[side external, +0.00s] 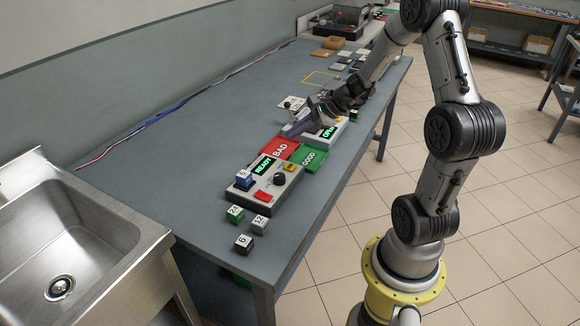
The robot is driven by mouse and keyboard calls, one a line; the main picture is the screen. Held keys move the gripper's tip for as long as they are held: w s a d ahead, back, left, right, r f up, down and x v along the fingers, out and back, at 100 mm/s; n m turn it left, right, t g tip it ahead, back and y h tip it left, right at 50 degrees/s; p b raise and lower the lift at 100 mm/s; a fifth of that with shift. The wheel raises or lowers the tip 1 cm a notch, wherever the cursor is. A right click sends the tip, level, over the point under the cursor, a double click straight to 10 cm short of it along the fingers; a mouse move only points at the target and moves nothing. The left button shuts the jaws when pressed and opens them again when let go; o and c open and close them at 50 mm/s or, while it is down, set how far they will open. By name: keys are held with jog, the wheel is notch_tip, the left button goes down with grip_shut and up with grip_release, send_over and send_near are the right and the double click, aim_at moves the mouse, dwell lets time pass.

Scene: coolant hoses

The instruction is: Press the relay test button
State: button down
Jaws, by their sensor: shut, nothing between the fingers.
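A grey tester box (276,200) with a green READY display (263,166) sits near the front of the bench. It carries a red button (262,196), a yellow button (290,167) and a black knob (280,179). I cannot tell from the labels which is the test button. A blue relay block (243,178) sits upright on the box's left end. My gripper (316,106) is shut and empty, behind the tester and apart from it, close over a second device (339,128) with a green OPEN display. Its fingertips are small and hard to make out.
A red BAD mat (280,148) and green GOOD mat (309,158) lie between the two devices. Green (235,214) and grey (260,223) blocks and another grey block (243,243) stand in front of the tester. A sink (75,235) is at left. The bench's left side is mostly clear.

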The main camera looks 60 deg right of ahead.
aim_at(294, 167)
jog(key=shift+f, duration=3.95)
jog(key=shift+f, duration=0.4)
jog(key=shift+f, duration=0.45)
jog(key=shift+r, duration=0.85)
jog(key=shift+r, duration=2.55)
